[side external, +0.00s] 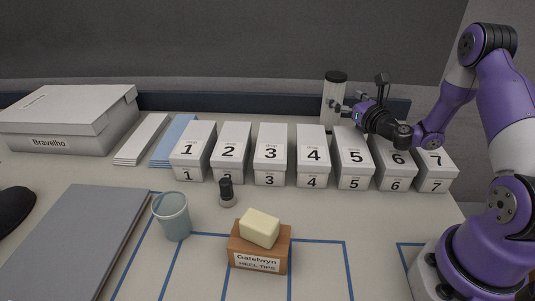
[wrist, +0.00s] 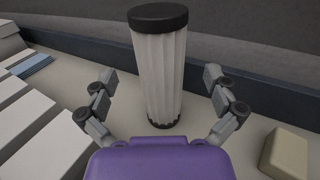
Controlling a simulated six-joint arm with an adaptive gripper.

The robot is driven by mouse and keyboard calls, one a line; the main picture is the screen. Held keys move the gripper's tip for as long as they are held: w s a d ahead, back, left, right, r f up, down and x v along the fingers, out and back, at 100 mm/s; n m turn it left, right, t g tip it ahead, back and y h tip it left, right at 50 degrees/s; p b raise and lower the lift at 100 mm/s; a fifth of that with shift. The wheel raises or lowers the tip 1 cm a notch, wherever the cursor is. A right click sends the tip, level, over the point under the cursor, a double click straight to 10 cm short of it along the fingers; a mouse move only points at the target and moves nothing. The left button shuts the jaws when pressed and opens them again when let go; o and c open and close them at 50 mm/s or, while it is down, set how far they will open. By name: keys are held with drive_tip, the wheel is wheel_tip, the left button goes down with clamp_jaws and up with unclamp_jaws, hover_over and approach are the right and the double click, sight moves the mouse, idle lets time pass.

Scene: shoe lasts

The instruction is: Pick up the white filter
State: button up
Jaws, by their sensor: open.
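The white filter (side external: 332,100) is a tall pleated cylinder with black end caps. It stands upright at the back of the table, behind the numbered boxes, in the side view. In the wrist view the filter (wrist: 158,75) stands between the two fingers of my open gripper (wrist: 162,92), with a gap on each side. In the side view my gripper (side external: 343,107) reaches in from the right, its fingers at the filter's lower half. The filter's base is hidden behind the boxes in the side view.
White numbered boxes (side external: 271,142) stand in a row in front of the filter. A dark raised edge (wrist: 75,41) runs behind it. A cream block (wrist: 285,152) lies to its right in the wrist view. A glass (side external: 173,217) and a wooden box (side external: 258,249) stand nearer the front.

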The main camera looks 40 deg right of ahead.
drive_tip(key=shift+x, duration=2.25)
drive_tip(key=shift+r, duration=0.1)
drive_tip(key=c, duration=1.4)
